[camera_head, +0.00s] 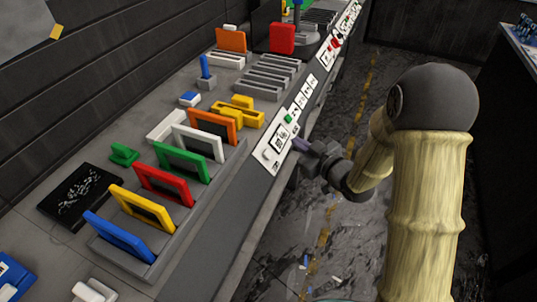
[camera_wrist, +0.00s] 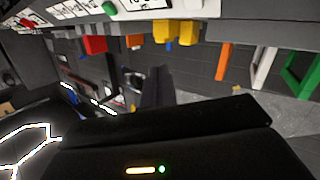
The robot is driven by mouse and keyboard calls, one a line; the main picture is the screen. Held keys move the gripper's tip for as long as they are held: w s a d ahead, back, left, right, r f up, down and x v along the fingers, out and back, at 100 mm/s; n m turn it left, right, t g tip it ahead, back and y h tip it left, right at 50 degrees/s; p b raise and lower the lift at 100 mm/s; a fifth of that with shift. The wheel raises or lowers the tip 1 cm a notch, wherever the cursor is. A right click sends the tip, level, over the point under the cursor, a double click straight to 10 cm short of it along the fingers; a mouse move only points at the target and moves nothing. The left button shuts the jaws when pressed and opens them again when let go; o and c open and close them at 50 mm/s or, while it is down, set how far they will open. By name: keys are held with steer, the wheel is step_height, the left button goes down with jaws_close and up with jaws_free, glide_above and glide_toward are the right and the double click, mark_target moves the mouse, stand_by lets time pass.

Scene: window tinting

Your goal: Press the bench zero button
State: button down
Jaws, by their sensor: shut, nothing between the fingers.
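White label panels (camera_head: 277,143) run along the bench's front edge in the head view. A small green button (camera_head: 288,118) sits on the panel at the bench front; a green button also shows at the top of the wrist view (camera_wrist: 109,7). Which control is the bench zero button I cannot read. My gripper (camera_head: 301,145) is shut and empty, with its tips by the bench front edge, close to the nearest panel and a little nearer the camera than the green button. Whether the tips touch the panel I cannot tell.
A grey rack holds upright coloured frames, including a red frame (camera_head: 163,185) and a blue frame (camera_head: 115,236). Yellow blocks (camera_head: 240,112) lie behind the panel. A red round button (camera_head: 336,41) is farther along the edge. The floor right of the bench is open.

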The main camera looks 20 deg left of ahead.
mark_target(268, 149)
steer(key=shift+w+a+f+b, duration=0.2)
steer(key=shift+a+f+b, duration=0.9)
steer(key=shift+a+f, duration=0.5)
steer(key=shift+w+a+f+b, duration=0.2)
steer(key=shift+a+f+b, duration=0.9)
steer(key=shift+a+f, duration=0.4)
steer(key=shift+f, duration=0.15)
steer(key=shift+a+f+b, duration=0.2)
steer(key=shift+b, duration=0.25)
steer(key=shift+w+a+f+b, duration=0.1)
steer(key=shift+a+f+b, duration=0.2)
steer(key=shift+a+b, duration=0.1)
stand_by(0.5)
steer(key=shift+d+r, duration=0.1)
steer(key=shift+d+r+p, duration=0.3)
steer(key=shift+d+r, duration=0.25)
stand_by(0.3)
